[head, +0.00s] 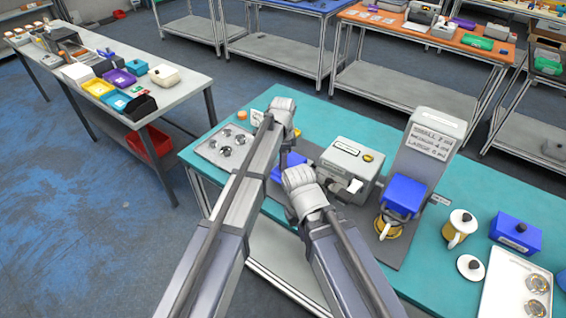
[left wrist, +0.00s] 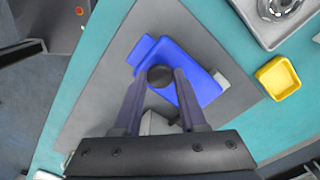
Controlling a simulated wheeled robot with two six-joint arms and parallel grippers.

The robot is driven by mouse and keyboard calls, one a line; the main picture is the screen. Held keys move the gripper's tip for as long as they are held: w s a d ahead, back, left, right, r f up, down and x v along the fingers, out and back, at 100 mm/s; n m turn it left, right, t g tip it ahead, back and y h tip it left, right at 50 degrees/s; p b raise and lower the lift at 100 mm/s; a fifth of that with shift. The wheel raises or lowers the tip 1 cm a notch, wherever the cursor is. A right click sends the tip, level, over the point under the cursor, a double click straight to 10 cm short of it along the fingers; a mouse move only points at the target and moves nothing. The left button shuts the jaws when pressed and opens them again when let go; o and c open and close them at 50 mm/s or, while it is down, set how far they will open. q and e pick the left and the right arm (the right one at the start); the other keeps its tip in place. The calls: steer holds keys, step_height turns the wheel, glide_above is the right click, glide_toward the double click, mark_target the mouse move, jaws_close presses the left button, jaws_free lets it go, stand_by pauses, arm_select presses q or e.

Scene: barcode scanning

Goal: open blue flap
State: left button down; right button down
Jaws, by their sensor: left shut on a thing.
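A blue piece with a round black knob (left wrist: 160,76) shows in the left wrist view; I take its flat blue body (left wrist: 190,72) to be the blue flap. My left gripper (left wrist: 160,80) has its two fingers shut on the knob from either side. In the head view the blue flap (head: 288,160) is partly hidden by my arms, and my left gripper (head: 293,133) is just above it, its fingertips hard to make out. My right gripper (head: 303,185) is close by, in front of the grey machine; its fingertips are hidden.
A grey box machine (head: 350,160) stands to the right on the grey mat (head: 395,250), with a tall dispenser (head: 430,140) beyond it. A metal tray (head: 225,145) lies to the left. A white jug (head: 460,225) and blue box (head: 515,233) stand further right.

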arm_select(q)
steer(key=shift+w+r, duration=0.1)
steer(key=shift+w+d+r+p, duration=0.4)
steer(key=shift+w+r+p, duration=0.1)
steer(key=shift+r+p, duration=0.25)
steer(key=shift+w+d+r+p, duration=0.4)
steer(key=shift+w+r+p, duration=0.1)
steer(key=shift+r+p, duration=0.25)
steer(key=w+d+r+p, duration=0.1)
steer(key=w+d, duration=0.6)
steer(key=w, duration=0.3)
steer(key=shift+w, duration=0.15)
steer(key=shift+r, duration=0.1)
steer(key=c, duration=0.8)
jaws_free()
steer(key=o, duration=0.4)
steer(key=shift+c, duration=0.2)
steer(key=shift+d, duration=0.1)
